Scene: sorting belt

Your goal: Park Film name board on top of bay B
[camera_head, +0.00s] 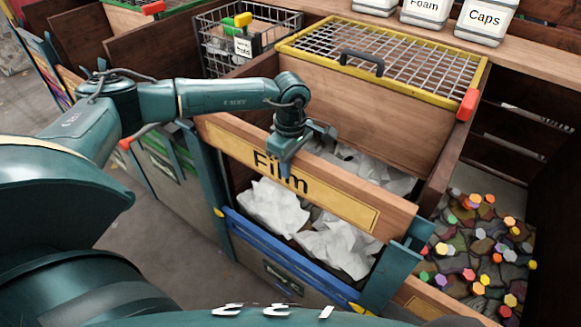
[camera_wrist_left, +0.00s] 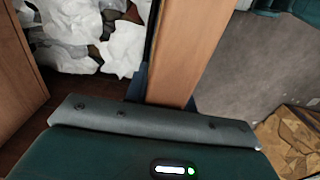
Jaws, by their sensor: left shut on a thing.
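The Film name board (camera_head: 345,202) is a long wooden plank with a yellow "Film" label. It spans the front of a bay holding crumpled white film (camera_head: 275,208), near the teal posts at both sides. My left gripper (camera_head: 286,166) comes from above and is shut on the board's upper edge, near the "Film" lettering. In the left wrist view the board (camera_wrist_left: 182,50) runs away from the gripper as a wooden strip, with white scraps to its left. I cannot tell whether the board rests on the posts or hangs just above. No bay B mark is readable. My right gripper is out of view.
A mesh lid (camera_head: 385,57) with a yellow frame and black handle tops the wooden box behind. A bin of coloured caps (camera_head: 475,262) lies at right. A wire basket (camera_head: 225,48) stands at back left. A blue bar (camera_head: 285,258) crosses the bay's lower front.

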